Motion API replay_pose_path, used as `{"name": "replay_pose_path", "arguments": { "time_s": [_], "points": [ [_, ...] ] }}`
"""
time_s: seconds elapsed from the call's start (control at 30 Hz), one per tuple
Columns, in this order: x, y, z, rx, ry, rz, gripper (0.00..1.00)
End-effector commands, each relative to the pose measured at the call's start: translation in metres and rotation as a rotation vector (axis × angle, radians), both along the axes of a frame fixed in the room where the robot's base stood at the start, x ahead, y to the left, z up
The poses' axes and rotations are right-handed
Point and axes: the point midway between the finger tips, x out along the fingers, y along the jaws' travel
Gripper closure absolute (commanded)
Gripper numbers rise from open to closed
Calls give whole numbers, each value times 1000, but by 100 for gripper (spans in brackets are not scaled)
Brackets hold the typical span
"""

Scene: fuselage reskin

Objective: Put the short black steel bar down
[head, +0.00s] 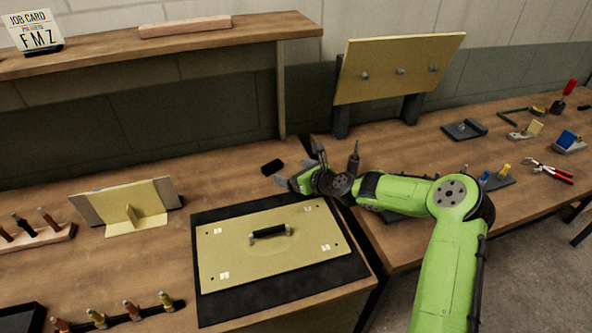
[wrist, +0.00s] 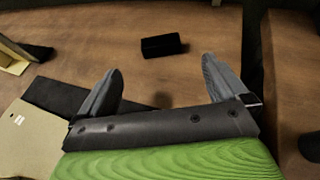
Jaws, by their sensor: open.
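The short black steel bar (head: 272,167) lies on the wooden bench, behind the yellow panel and near the seam between the benches. In the wrist view the bar (wrist: 163,46) sits just beyond the fingertips, roughly centred between them, with bare wood around it. My gripper (head: 298,166) is to the right of the bar in the head view. In the wrist view my gripper (wrist: 161,65) has its two fingers spread wide with nothing between them. The bar looks apart from both fingers.
A yellow panel with a black handle (head: 268,232) lies on a black mat (head: 210,311) in front. A shelf post (head: 281,95) stands behind the bar. A dark upright tool (head: 354,158) stands right of my gripper. Bare bench (head: 215,170) lies left of the bar.

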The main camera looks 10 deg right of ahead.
Motion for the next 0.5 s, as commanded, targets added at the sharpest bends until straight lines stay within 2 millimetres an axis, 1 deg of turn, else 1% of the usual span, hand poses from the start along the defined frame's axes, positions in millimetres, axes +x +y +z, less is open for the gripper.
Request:
{"name": "replay_pose_path", "arguments": {
  "time_s": [0.03, 0.17, 0.27, 0.3, 0.37, 0.47, 0.5],
  "points": [
    [-4, -3, 3, 0, 0, -1, 0],
    [-7, -4, 3, 0, 0, 0, 0],
    [-8, -3, 4, -9, -3, 7, 0],
    [-11, 0, 5, -39, -9, 28, 0],
    [-20, 8, 11, -136, -33, 96, 0],
    [-51, 24, 24, -425, -101, 298, 0],
    [-67, 27, 29, -560, -131, 390, 0]
  ]
}}
